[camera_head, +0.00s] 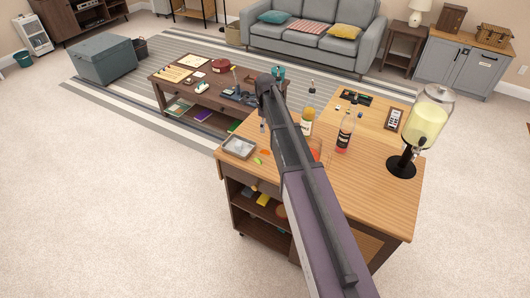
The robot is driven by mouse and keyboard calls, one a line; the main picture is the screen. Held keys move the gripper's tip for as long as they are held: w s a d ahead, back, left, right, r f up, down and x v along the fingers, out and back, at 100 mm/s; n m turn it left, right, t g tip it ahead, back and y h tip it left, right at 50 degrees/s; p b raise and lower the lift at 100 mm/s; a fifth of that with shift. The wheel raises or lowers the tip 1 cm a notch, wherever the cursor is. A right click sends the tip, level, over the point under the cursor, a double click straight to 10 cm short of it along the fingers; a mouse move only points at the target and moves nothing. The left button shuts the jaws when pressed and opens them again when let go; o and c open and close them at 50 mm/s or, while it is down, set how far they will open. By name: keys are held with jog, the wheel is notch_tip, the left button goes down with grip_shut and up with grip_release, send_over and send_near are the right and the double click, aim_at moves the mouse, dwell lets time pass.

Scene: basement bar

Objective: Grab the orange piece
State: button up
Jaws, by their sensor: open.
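A small orange piece (265,152) lies on the wooden top of the bar cart (375,190), near its left end. It is just right of a shallow grey tray (239,147). A small green piece (257,161) lies close below it. My arm reaches up across the picture from the bottom, passing just right of the orange piece. I cannot make out my gripper's fingers; the arm hides that area or they are out of sight. Nothing is seen touching the orange piece.
On the cart stand a yellowish bottle (307,123), a dark red bottle (345,132) and a drink dispenser (427,120). A dark tray (356,97) and a dark card (395,118) lie at the back. A cluttered coffee table (180,92) stands behind.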

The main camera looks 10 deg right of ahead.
jog(key=b, duration=0.9)
send_over(265, 151)
jog(key=shift+w+d+f, duration=0.1)
jog(key=shift+f, duration=2.05)
jog(key=shift+w+f, duration=0.1)
jog(key=shift+f, duration=2.05)
jog(key=shift+w+d+f+b, duration=0.1)
jog(key=shift+f+b, duration=2.25)
jog(key=shift+f, duration=0.25)
jog(key=c, duration=0.9)
